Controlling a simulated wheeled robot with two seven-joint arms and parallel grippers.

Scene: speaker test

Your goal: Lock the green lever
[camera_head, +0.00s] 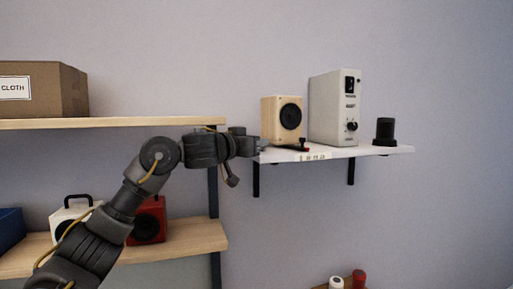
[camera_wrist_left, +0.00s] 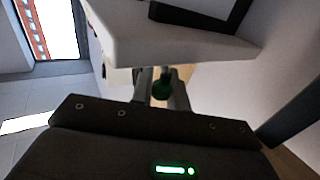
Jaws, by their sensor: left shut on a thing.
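In the head view my left gripper (camera_head: 259,144) reaches from the left to the left end of the white wall shelf (camera_head: 375,150). The green lever cannot be made out there. My right gripper is in neither view.
On the white shelf stand a wooden speaker (camera_head: 270,119), a tall white device (camera_head: 325,108) and a black cylinder (camera_head: 384,131). A small black and red piece (camera_head: 304,144) lies near its front edge. Wooden shelves (camera_head: 150,122) at left hold a cardboard box (camera_head: 45,90).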

